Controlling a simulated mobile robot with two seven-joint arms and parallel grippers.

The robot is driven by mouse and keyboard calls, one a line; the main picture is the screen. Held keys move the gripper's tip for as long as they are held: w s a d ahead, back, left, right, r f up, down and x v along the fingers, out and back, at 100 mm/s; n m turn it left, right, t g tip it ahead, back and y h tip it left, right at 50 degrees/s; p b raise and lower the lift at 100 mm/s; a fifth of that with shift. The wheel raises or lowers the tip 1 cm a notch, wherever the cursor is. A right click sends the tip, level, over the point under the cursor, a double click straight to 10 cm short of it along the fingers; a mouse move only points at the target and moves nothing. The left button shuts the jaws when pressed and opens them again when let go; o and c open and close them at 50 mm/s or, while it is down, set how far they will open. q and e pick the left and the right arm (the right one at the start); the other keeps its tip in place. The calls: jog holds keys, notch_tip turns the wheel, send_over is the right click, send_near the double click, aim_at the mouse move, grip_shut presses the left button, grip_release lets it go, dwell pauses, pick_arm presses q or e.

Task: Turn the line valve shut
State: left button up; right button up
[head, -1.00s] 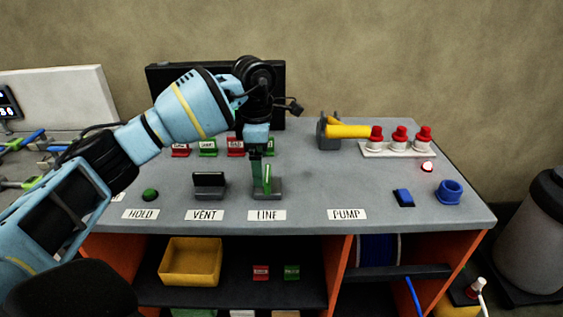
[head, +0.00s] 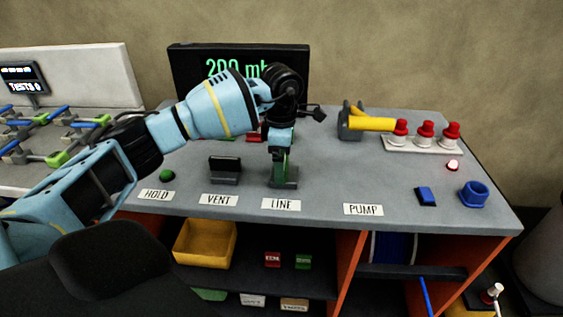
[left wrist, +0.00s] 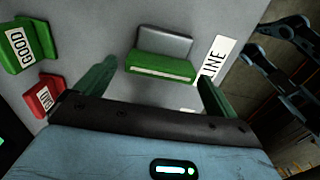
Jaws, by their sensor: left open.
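The line valve (head: 284,181) stands behind the LINE label (head: 281,205) on the grey bench, with a grey base and a green handle. In the left wrist view its green handle (left wrist: 160,67) lies crosswise in front of the grey base (left wrist: 165,43). My left gripper (head: 281,160) points down over the valve and partly hides the handle. In the left wrist view the two green fingers of my left gripper (left wrist: 155,88) are spread apart, with the handle in the gap between them. Whether a finger touches the handle I cannot tell. My right gripper is not in view.
The VENT valve (head: 225,171) stands close on the left, with a green HOLD button (head: 167,175) beyond it. A yellow-handled pump (head: 371,124) and red-topped parts (head: 425,130) stand at the back right. A screen (head: 182,68) stands behind my arm.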

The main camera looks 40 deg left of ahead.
pick_arm(q)
jog(key=shift+f, duration=0.6)
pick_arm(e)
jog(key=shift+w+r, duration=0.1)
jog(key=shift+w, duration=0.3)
pick_arm(q)
jog(key=c, duration=1)
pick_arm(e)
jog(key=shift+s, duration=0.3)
